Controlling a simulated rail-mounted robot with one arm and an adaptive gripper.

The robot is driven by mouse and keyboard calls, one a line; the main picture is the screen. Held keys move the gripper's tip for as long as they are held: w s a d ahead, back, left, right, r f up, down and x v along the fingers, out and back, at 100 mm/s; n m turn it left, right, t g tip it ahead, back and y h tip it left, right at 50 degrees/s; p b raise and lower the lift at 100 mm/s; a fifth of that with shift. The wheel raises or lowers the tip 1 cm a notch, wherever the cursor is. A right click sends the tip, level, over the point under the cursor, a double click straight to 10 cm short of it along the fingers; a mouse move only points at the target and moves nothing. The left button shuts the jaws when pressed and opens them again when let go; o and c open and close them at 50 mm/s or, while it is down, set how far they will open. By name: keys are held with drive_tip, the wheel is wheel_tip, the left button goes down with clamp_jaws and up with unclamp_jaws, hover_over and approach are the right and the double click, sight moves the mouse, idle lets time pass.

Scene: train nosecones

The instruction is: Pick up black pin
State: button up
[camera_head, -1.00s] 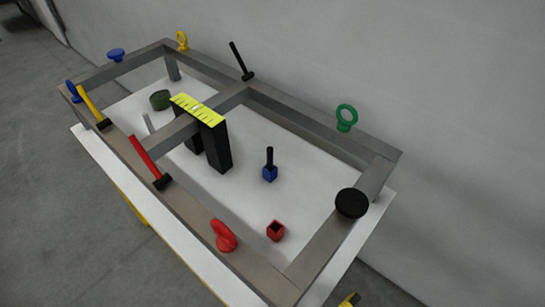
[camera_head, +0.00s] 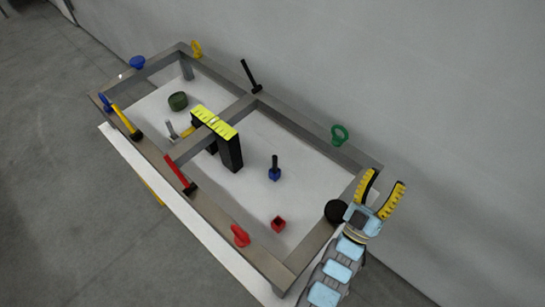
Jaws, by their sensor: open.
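A short black pin-like piece (camera_head: 275,161) stands upright in a small blue block (camera_head: 275,174) on the white tabletop inside the metal frame. A round black disc-topped piece (camera_head: 334,211) sits on the frame's right end bar, partly behind my arm. I cannot tell which of these two is the black pin. My gripper (camera_head: 386,178) is at the right, above and beside the frame's right end. Its two yellow-and-black fingers are apart and empty, pointing up in the picture, close to the black disc in the view.
The metal frame (camera_head: 215,210) surrounds the white tabletop (camera_head: 240,200). A black hammer (camera_head: 251,78), green ring (camera_head: 339,135), red ring (camera_head: 240,236), red hammer (camera_head: 180,174) and yellow hammer (camera_head: 126,121) rest along it. A yellow-topped black bridge (camera_head: 214,123) spans its middle bar. A red block (camera_head: 278,224) stands inside.

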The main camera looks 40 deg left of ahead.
drive_tip(key=w+a+r+m+g+y+p, duration=0.1)
drive_tip(key=w+a+r+g+y+p, duration=0.2)
drive_tip(key=a+r, duration=0.6)
drive_tip(key=n+g+y+p, duration=0.2)
drive_tip(key=n+g+p, duration=0.15)
drive_tip(key=g, duration=0.95)
approach(275, 160)
drive_tip(key=w+a, duration=0.4)
drive_tip(key=shift+n, duration=0.45)
drive_tip(key=shift+w+a+f, duration=0.55)
drive_tip(key=shift+f, duration=0.3)
drive_tip(key=shift+w+a+f, duration=0.55)
drive_tip(key=shift+a+f, duration=0.05)
drive_tip(key=shift+f, duration=0.25)
drive_tip(key=shift+b+x, duration=0.3)
drive_tip(key=shift+x, duration=0.5)
drive_tip(key=shift+r, duration=0.1)
drive_tip(key=shift+c, duration=0.3)
clamp_jaws()
